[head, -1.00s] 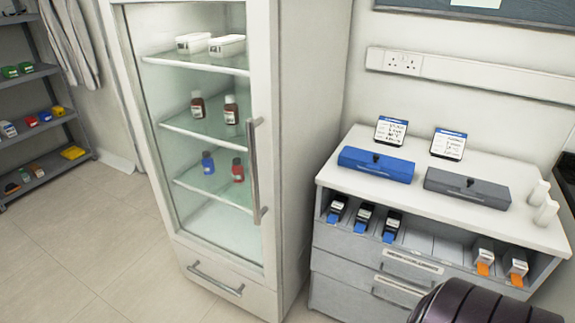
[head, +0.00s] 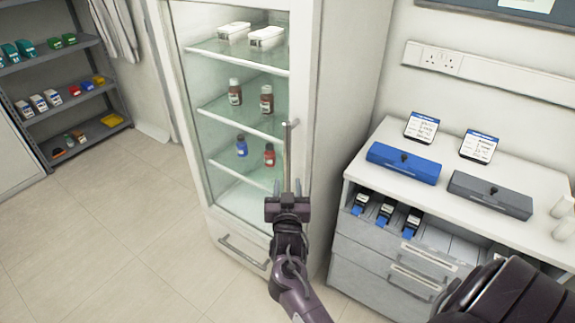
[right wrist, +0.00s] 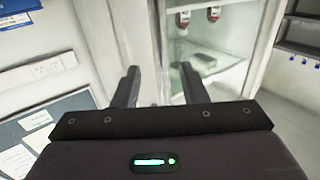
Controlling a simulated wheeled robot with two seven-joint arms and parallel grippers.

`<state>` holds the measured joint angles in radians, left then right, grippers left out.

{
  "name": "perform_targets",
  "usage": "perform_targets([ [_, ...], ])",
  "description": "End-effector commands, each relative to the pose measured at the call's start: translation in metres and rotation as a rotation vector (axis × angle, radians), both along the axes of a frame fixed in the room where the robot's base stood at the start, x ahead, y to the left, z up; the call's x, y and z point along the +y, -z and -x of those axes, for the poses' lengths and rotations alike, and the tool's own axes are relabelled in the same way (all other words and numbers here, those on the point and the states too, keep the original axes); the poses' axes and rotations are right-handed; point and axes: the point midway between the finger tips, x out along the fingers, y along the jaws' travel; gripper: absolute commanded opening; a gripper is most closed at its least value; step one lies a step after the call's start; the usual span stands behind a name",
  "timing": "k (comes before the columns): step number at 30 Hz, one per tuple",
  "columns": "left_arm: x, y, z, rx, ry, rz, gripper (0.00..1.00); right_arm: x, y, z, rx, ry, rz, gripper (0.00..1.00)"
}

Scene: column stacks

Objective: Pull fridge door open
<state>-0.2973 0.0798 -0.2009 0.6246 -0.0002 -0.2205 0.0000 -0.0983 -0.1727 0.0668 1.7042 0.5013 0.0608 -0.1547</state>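The white fridge's glass door (head: 225,170) is closed, with a vertical metal handle (head: 287,150) along its right side. My right gripper (head: 288,190) is in front of the handle's lower part and hides its lower end. In the right wrist view my right gripper (right wrist: 160,88) has its two fingers apart, with a pale upright bar, seemingly the handle (right wrist: 162,80), between or just beyond them. I cannot tell whether a finger touches it. My left gripper is out of view.
Right of the fridge stands a white drawer cabinet (head: 345,250) with a blue case (head: 403,163) and a grey case (head: 490,195) on top. A grey shelf rack (head: 75,145) stands at the left. The floor (head: 130,240) before the fridge is clear.

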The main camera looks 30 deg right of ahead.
Motion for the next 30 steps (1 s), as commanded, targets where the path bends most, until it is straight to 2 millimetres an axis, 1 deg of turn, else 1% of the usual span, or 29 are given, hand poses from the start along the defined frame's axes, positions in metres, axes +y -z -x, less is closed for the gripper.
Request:
perform_targets([
  [3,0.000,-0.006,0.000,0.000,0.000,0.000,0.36,-0.010,-0.004,-0.014,-0.002,0.001,0.004,0.39],
  [9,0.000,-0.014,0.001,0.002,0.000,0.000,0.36,-0.028,-0.003,-0.042,-0.001,0.000,0.003,0.39],
  [12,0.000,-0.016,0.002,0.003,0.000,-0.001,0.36,-0.034,-0.002,-0.052,-0.001,-0.001,0.002,0.39],
  [17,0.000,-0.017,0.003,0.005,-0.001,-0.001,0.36,-0.040,0.000,-0.060,0.001,-0.001,0.001,0.39],
  [25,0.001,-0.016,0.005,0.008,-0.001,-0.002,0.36,-0.040,0.000,-0.061,0.001,-0.002,0.001,0.39],
  [30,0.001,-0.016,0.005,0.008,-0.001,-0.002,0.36,-0.040,0.000,-0.061,0.001,-0.002,0.001,0.17],
])
